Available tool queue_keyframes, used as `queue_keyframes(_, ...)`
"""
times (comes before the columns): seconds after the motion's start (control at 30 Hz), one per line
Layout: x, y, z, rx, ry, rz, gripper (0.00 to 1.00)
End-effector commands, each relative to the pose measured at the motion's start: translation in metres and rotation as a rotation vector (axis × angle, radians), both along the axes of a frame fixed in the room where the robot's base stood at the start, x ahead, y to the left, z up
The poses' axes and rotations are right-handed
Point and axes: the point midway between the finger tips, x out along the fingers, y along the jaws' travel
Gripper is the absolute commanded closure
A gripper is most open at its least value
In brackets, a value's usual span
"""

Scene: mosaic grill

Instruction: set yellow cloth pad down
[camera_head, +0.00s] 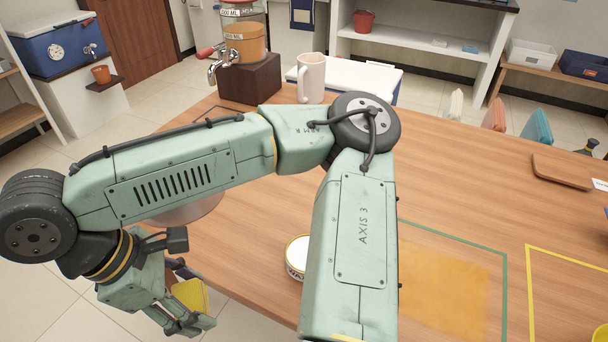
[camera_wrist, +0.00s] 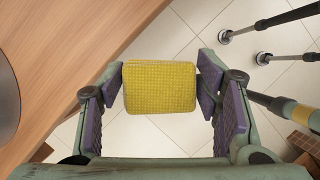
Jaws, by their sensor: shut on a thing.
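My gripper (camera_head: 182,312) is at the lower left of the head view, low beside the wooden table's near left edge. It is shut on the yellow cloth pad (camera_head: 190,295), which is partly hidden by the fingers. In the wrist view the pad (camera_wrist: 160,88) is a yellow, textured, rounded rectangle held between the purple-padded fingers of my gripper (camera_wrist: 162,80). Floor tiles show around and beyond it, so it hangs off the tabletop, with the table (camera_wrist: 80,50) to the left.
On the table stand a white tin (camera_head: 297,256) partly behind my arm, a drink dispenser (camera_head: 243,40), a mug (camera_head: 311,78) and a brown tray (camera_head: 562,172). An orange patch (camera_head: 450,290) lies within a green outline. A yellow outline (camera_head: 530,280) is to its right. The table's middle right is clear.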

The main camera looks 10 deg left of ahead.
Motion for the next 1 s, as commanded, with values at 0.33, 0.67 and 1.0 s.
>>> queue_keyframes(0.33, 0.049, -0.011, -0.002, -0.001, 0.002, -0.012, 0.69)
queue_keyframes(0.67, 0.132, -0.027, -0.011, 0.001, 0.001, -0.007, 0.69)
queue_keyframes(1.0, 0.157, -0.032, -0.026, -0.003, 0.002, 0.001, 0.69)
